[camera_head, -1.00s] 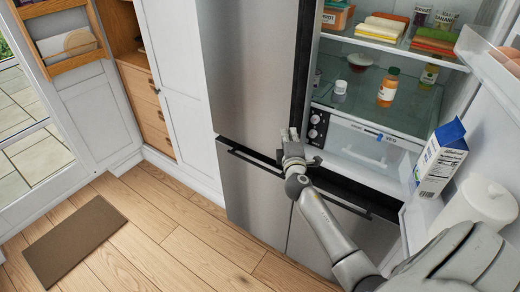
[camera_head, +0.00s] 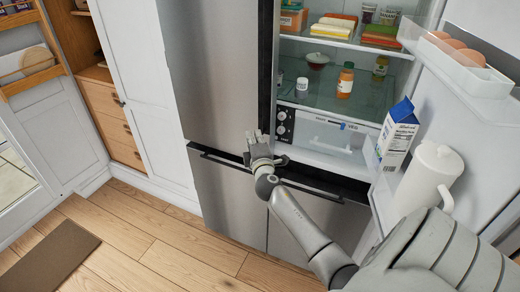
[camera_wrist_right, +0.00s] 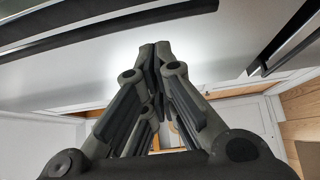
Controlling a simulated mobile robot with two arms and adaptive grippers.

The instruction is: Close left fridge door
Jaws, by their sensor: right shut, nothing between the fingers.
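The left fridge door (camera_head: 215,70) is the tall stainless panel with a dark right edge in the head view. It looks flush or nearly flush with the fridge front; I cannot tell whether a small gap is left. My right gripper (camera_head: 255,140) is shut and empty at the lower right corner of this door. I cannot tell whether it touches the door. In the wrist view the fingertips (camera_wrist_right: 155,52) meet close to a pale grey surface. My left gripper is not in view.
The right fridge door (camera_head: 460,130) stands open, holding a carton (camera_head: 397,135), a white jug (camera_head: 428,180) and eggs (camera_head: 455,48). Shelves inside hold an orange-labelled bottle (camera_head: 345,80). Drawers with a dark handle (camera_head: 320,192) lie below. The wooden floor (camera_head: 150,240) is clear except for a brown mat (camera_head: 50,258).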

